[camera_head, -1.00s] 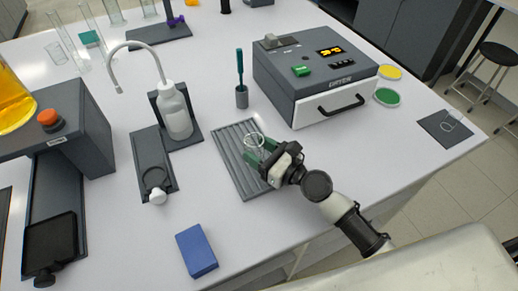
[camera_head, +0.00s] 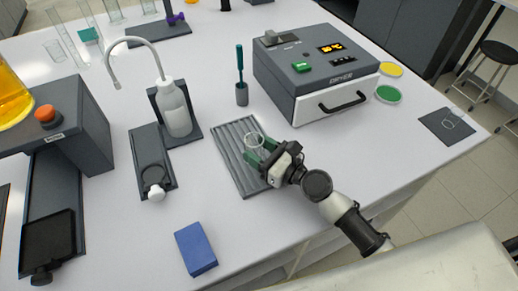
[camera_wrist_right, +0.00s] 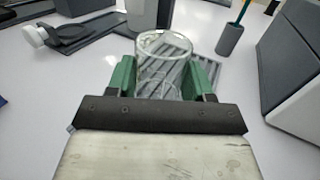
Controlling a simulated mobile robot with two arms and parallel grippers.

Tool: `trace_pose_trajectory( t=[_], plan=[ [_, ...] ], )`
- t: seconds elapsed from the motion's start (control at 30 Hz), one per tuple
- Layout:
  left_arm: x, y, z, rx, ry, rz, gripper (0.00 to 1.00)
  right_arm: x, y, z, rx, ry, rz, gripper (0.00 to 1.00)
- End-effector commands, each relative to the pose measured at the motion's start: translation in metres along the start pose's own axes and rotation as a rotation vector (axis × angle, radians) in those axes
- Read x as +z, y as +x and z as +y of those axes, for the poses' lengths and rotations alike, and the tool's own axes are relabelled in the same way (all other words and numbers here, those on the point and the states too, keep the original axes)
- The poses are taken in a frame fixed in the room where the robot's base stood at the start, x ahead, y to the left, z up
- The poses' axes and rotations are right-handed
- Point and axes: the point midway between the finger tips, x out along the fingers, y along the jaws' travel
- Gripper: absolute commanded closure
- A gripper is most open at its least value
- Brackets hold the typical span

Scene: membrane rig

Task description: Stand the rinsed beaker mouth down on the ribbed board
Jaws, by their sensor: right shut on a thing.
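The clear glass beaker (camera_head: 254,140) is between the green fingers of my right gripper (camera_head: 262,155), over the grey ribbed board (camera_head: 234,147). In the right wrist view the beaker (camera_wrist_right: 163,46) stands about upright between the two fingers (camera_wrist_right: 162,80), which are shut on its sides. The ribs of the board (camera_wrist_right: 205,58) show through and behind the glass. A round rim or edge faces up; I cannot tell whether it is the mouth or the base. Whether the beaker touches the board is also unclear. My left gripper is not in view.
A grey dryer (camera_head: 312,75) with a drawer handle stands right behind the board. A brush in a grey holder (camera_head: 241,94) stands behind it. A white wash bottle (camera_head: 175,108) is to the left. A blue block (camera_head: 196,249) lies in front, with clear table around it.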

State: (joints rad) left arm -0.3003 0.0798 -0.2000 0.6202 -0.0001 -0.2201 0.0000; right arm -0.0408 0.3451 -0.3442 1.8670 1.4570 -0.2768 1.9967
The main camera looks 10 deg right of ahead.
Motion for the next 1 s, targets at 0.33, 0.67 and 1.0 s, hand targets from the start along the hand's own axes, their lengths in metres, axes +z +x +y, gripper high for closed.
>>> trace_pose_trajectory(
  t=[0.33,0.67,1.0],
  plan=[
    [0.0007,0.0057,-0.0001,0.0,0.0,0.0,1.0,-0.0062,-0.0001,0.0001,0.0,0.001,0.0,0.75],
    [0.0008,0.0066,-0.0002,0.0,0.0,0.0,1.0,-0.0073,-0.0001,0.0002,0.0,0.0,0.0,0.19],
    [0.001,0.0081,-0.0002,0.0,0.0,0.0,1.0,-0.0084,-0.004,0.0002,0.0,0.0,0.001,0.18]
  ],
)
